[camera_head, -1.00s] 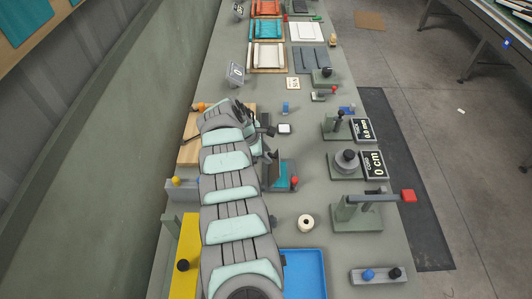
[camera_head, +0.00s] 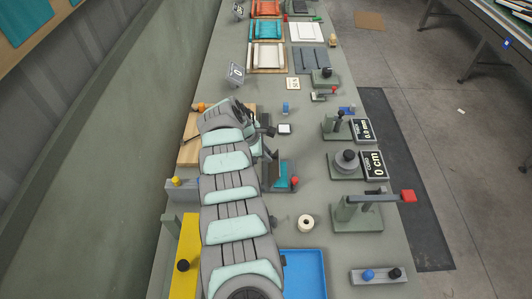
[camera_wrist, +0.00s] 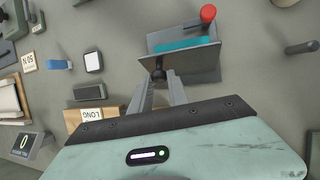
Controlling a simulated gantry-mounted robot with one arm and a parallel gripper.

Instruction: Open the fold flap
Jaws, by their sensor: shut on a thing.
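The folding fixture (camera_head: 279,188) stands on the bench right of my arm, with a teal piece (camera_head: 281,174) and a red knob (camera_head: 295,181). In the wrist view, a grey flap plate (camera_wrist: 190,59) stands tilted along the near side of the teal piece (camera_wrist: 180,44), and the red knob (camera_wrist: 208,13) is beyond. My gripper (camera_wrist: 159,80) is shut on a small dark knob (camera_wrist: 158,75) at the flap's near edge. The fingers partly hide the knob. In the head view my gripper (camera_head: 270,153) is small and partly hidden at the fixture's far left.
A white-topped pad (camera_head: 285,128) and a blue piece (camera_head: 285,107) stand beyond the fixture. A white roll (camera_head: 306,223) and a blue tray (camera_head: 303,270) are nearer.

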